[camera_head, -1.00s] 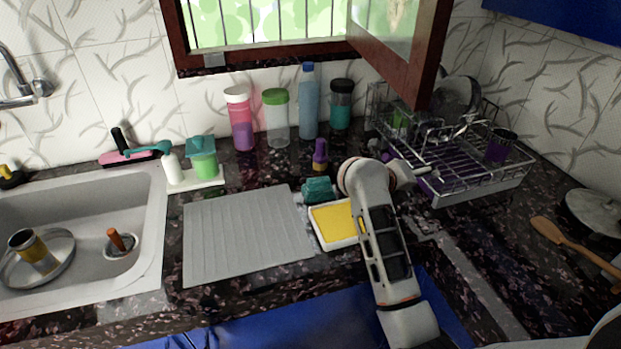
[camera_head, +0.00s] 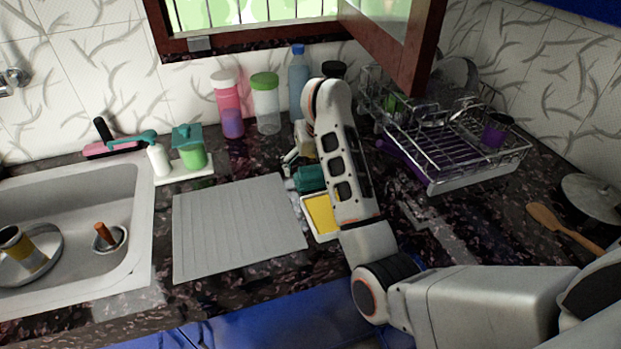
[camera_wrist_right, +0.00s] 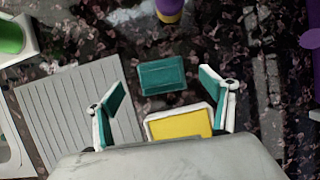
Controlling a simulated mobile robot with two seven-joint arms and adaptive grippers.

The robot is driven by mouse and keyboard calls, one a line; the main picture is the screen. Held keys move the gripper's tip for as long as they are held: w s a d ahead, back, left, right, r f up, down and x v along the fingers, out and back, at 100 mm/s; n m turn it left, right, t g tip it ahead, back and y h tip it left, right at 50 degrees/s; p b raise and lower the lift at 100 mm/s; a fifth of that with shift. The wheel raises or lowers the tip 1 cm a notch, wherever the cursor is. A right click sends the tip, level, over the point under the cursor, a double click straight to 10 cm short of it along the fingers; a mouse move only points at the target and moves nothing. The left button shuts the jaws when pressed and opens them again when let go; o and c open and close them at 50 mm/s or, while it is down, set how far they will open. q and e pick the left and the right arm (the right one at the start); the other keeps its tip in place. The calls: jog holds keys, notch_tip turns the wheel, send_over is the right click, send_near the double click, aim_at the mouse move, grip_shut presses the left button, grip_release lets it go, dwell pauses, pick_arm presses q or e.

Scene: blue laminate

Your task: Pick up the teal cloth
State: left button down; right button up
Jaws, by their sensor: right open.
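In the right wrist view the whole teal cloth (camera_wrist_right: 162,75) shows, flat and rectangular. My right gripper (camera_head: 293,157) is beside it in the head view, partly hidden by my own arm. In the wrist view my right gripper (camera_wrist_right: 160,86) is open, with teal-padded fingers apart on either side of the cloth's line. Nothing is between the pads in its grip. My left gripper is not in view.
The white tray with a yellow sponge (camera_head: 322,213) lies just in front of the cloth. The ridged grey board (camera_head: 238,228) is to the left. A purple-topped bottle (camera_wrist_right: 170,8) stands behind the cloth. A wire dish rack (camera_head: 455,150) is at right, bottles along the wall.

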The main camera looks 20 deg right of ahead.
aim_at(311, 169)
jog(key=shift+x, duration=1.55)
jog(key=shift+c, duration=0.4)
jog(key=c, duration=1.1)
